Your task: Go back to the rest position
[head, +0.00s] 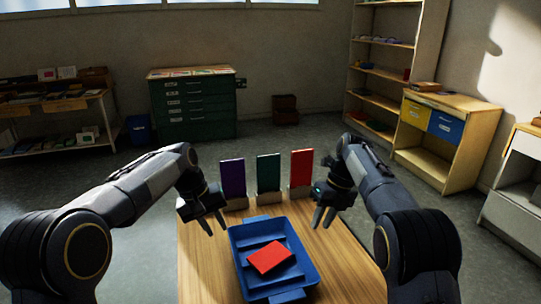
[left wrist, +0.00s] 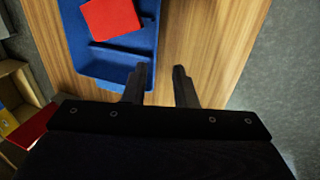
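My left gripper (head: 214,229) hangs over the left edge of the wooden table, left of the blue tray. Its two fingers stand apart with nothing between them, as the left wrist view (left wrist: 158,82) also shows. My right gripper (head: 322,221) is right of the tray's far end, with its fingers apart and empty. Both point downward. The blue tray (head: 304,263) has low ridges inside. A flat red square (head: 270,257) lies tilted in it; it also shows in the left wrist view (left wrist: 110,17).
Purple (head: 232,178), green (head: 268,173) and red (head: 301,168) panels stand upright in holders along the far edge of the wooden table (head: 345,270). A green drawer cabinet (head: 193,105), shelves (head: 382,75) and a side table stand farther back. Open floor lies between.

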